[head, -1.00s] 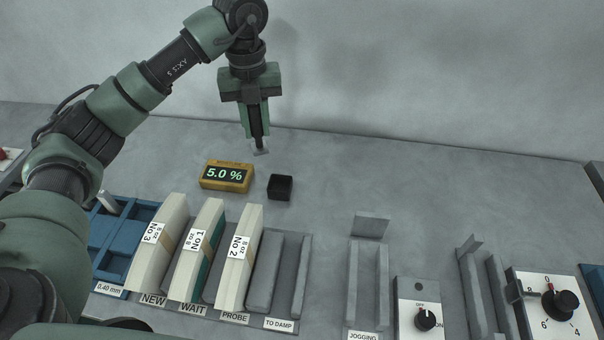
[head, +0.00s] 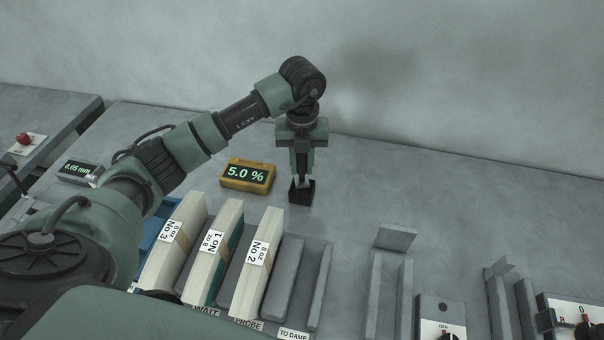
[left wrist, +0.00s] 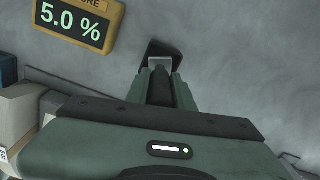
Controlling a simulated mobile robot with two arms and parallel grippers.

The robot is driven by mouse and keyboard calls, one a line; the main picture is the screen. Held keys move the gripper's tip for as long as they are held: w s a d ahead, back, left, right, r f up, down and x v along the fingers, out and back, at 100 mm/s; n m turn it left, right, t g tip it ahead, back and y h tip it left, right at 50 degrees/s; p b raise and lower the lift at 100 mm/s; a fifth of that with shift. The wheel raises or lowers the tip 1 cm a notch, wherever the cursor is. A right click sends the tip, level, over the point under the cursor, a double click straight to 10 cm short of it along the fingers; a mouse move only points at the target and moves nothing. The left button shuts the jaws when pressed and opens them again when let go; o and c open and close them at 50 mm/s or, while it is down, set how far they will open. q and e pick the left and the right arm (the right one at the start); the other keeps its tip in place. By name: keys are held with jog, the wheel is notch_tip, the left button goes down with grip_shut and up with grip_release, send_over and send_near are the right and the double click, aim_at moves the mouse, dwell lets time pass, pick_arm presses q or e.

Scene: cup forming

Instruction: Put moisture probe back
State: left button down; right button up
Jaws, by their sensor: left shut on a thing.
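My left gripper (head: 301,175) points down over a small black holder block (head: 300,196) on the table. It is shut on the moisture probe, which is mostly hidden between the fingers. In the left wrist view a grey end of the probe (left wrist: 160,63) shows between the fingertips (left wrist: 160,75), against the black block (left wrist: 163,48). I cannot tell how deep the probe sits in the block. The yellow moisture meter (head: 247,176) beside it reads 5.0 %; it also shows in the left wrist view (left wrist: 77,20). My right gripper is not in view.
Cream packs No 3 (head: 172,245), No 1 (head: 215,250) and No 2 (head: 257,262) stand in slots in front. A grey empty slot (head: 303,285) is beside them. A jogging stand (head: 390,285) and knob boxes are at the right. The table behind the block is clear.

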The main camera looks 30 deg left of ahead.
aim_at(302, 180)
pick_arm(q)
jog(key=shift+f, duration=0.25)
notch_tip(302, 180, down, 4)
jog(key=shift+r+p, duration=0.25)
jog(key=shift+p, duration=0.1)
jog(key=shift+f, duration=0.3)
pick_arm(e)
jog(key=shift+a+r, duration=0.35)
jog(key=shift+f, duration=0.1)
pick_arm(q)
jog(key=shift+f, duration=0.2)
jog(key=c, duration=1.2)
grip_release()
jog(key=shift+r, duration=0.1)
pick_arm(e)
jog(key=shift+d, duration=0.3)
pick_arm(q)
jog(key=shift+r, duration=0.1)
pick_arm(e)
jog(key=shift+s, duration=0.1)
